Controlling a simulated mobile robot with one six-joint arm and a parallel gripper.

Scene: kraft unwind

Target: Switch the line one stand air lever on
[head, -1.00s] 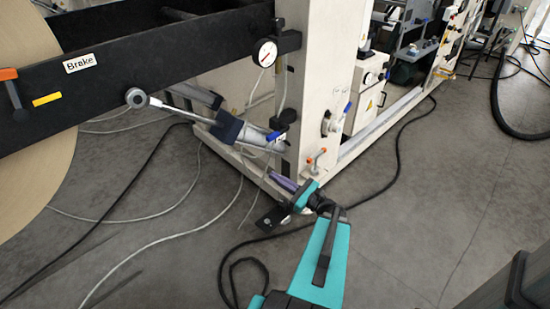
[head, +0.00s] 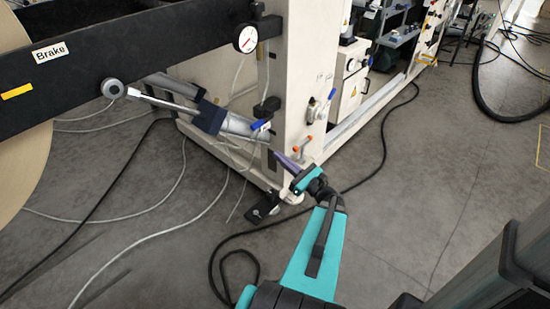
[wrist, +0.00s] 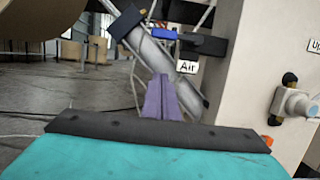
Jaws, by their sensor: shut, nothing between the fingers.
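The air lever, a blue handle (head: 261,124) on a dark valve, sits low on the stand's white post, beside the grey cylinder. In the wrist view its blue handle (wrist: 164,33) points left from the black valve body (wrist: 204,45), roughly level, above a white "Air" label (wrist: 187,67). My gripper (head: 274,154) is just below and right of the lever in the head view. Its purple fingers (wrist: 157,82) are shut and empty, below and left of the label in the wrist view. They appear apart from the lever.
The grey cylinder (head: 238,124) slants behind the fingers. A second blue-handled valve (head: 331,96) and an orange-tipped fitting (head: 302,146) are on the post's right face. Hoses and a black cable (head: 383,150) cross the floor. Open floor (head: 420,190) lies right.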

